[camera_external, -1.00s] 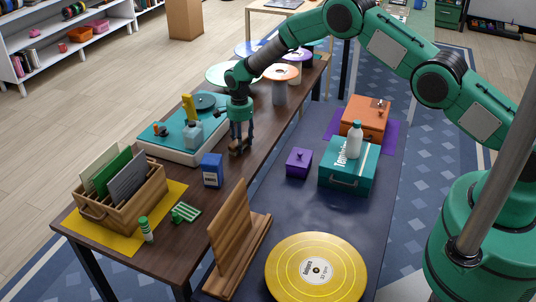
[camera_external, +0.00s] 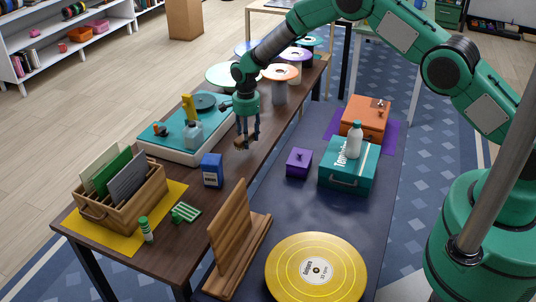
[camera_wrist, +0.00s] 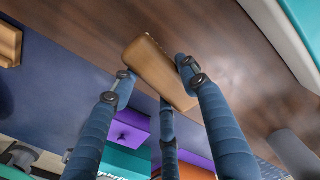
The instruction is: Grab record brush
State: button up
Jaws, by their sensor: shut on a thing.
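The record brush is a small light-brown wooden block (camera_external: 241,143), near the right long edge of the dark wooden table beside the turntable. In the wrist view the brush (camera_wrist: 158,75) sits tilted between the blue fingers, above the brown table top. My gripper (camera_external: 247,138) is shut on it, with green palm and blue fingers pointing down. The same gripper shows in the wrist view (camera_wrist: 160,84), with fingertips touching the block's sides. The brush appears a little above the table; its underside is mostly hidden.
The teal turntable (camera_external: 168,146) and a blue box (camera_external: 212,171) stand close by on the left. The lower dark blue surface (camera_external: 290,208) has free room.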

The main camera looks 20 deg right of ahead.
jog(key=s+d+r, duration=0.1)
jog(key=s+d, duration=0.4)
jog(key=s, duration=0.6)
jog(key=shift+d+r+p, duration=0.15)
jog(key=shift+d+p, duration=0.15)
jog(key=shift+d, duration=0.05)
jog(key=shift+s, duration=0.15)
